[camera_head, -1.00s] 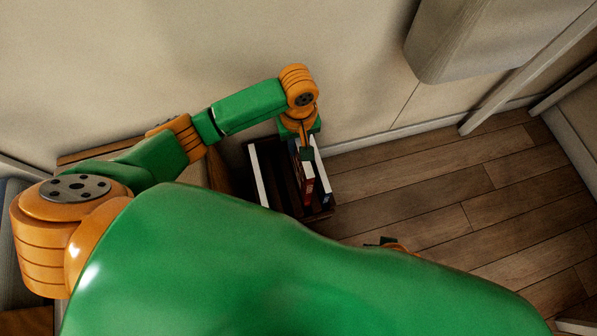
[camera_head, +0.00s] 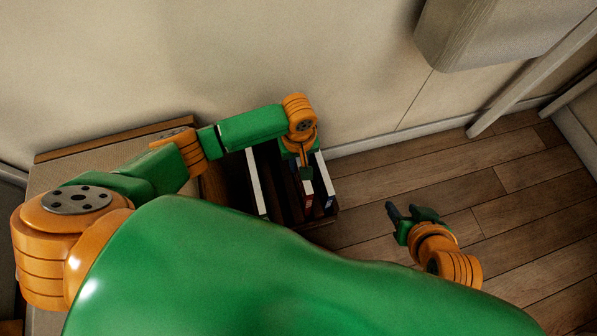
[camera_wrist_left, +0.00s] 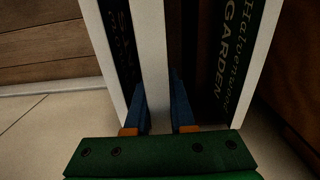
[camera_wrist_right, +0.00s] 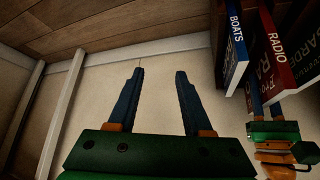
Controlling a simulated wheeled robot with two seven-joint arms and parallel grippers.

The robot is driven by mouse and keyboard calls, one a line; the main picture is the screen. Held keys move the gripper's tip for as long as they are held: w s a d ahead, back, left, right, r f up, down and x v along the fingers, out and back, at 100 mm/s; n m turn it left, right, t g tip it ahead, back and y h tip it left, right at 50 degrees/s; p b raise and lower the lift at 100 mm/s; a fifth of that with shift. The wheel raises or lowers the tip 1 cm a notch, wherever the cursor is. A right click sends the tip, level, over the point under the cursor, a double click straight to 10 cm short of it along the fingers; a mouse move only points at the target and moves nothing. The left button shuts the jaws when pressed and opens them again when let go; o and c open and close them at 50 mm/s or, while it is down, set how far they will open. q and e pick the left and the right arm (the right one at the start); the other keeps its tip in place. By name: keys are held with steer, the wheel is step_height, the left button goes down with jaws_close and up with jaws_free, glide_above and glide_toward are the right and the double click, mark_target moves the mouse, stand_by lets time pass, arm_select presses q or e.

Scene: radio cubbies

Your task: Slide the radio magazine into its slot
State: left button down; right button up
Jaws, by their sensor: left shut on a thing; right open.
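The radio magazine has a red spine lettered RADIO in the right wrist view (camera_wrist_right: 275,52); in the head view it (camera_head: 307,187) stands among the books in a dark cubby rack (camera_head: 292,212). My left gripper (camera_head: 306,170) is shut on it from above; in the left wrist view the fingers (camera_wrist_left: 158,118) grip its pale edge (camera_wrist_left: 152,50). The magazine's lower end and slot floor are hidden. My right gripper (camera_head: 405,212) is open and empty, apart from the rack; its spread fingers show in the right wrist view (camera_wrist_right: 160,100).
A blue BOATS book (camera_wrist_right: 236,50) stands beside the radio magazine. A GARDEN book (camera_wrist_left: 235,60) stands on its other side, across a dark gap. A pale-edged book (camera_head: 257,182) is at the rack's left. Wooden floor (camera_head: 400,170) is clear right of the rack.

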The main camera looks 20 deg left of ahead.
arm_select(q)
step_height(320, 180, down, 5)
steer(key=b, duration=0.3)
arm_select(e)
steer(key=w+a+r+t+y, duration=0.1)
steer(key=w+r+t, duration=0.1)
steer(key=r+t, duration=0.2)
steer(key=w+a+r+t+y, duration=0.2)
steer(key=r+t, duration=0.3)
steer(key=r, duration=0.4)
steer(key=w+a+r+n+t+y, duration=0.1)
steer(key=w+r+t, duration=0.3)
steer(key=r, duration=0.3)
steer(key=shift+w+a+r, duration=0.15)
steer(key=shift+a+r, duration=0.1)
steer(key=shift+r, duration=0.1)
arm_select(q)
steer(key=shift+f, duration=0.15)
steer(key=c, duration=0.8)
jaws_free()
steer(key=shift+o, duration=0.2)
arm_select(e)
steer(key=shift+t, duration=0.3)
